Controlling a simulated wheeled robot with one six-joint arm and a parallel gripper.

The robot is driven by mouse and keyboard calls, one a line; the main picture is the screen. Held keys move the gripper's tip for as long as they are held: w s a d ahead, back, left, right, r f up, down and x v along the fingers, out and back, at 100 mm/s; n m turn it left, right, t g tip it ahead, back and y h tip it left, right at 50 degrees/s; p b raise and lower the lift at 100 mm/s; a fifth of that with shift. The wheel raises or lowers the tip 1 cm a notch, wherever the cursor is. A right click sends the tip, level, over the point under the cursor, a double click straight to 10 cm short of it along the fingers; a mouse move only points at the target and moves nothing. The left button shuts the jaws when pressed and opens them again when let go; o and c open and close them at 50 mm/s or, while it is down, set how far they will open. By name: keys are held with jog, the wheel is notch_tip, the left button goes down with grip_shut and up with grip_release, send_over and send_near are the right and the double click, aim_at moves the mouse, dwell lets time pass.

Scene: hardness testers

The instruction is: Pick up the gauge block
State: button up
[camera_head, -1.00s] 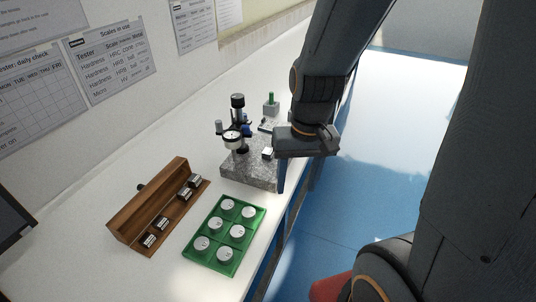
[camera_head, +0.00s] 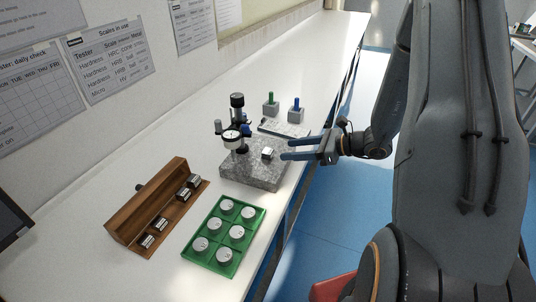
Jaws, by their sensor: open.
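A small metallic gauge block (camera_head: 267,153) lies on the right part of a speckled grey granite base (camera_head: 238,176), beside a dial-gauge stand (camera_head: 238,125). My gripper (camera_head: 285,149) reaches in from the right with its two fingers pointing left. It is open and empty. Its fingertips are just right of the block in the picture; their height above the granite is hard to tell. Several similar metal blocks (camera_head: 147,242) sit in a brown wooden holder (camera_head: 123,218) at the left.
A green tray (camera_head: 219,270) with several round silver discs stands in front of the granite base. Behind it are a green-topped holder (camera_head: 270,107), a blue-topped holder (camera_head: 296,112) and a flat sheet with small items (camera_head: 284,128). The white bench's far end is clear.

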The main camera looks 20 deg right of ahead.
aim_at(272, 151)
jog(key=shift+p+x, duration=1.4)
jog(key=shift+x, duration=2.4)
jog(key=shift+s, duration=0.1)
grip_shut()
jog(key=shift+r, duration=0.1)
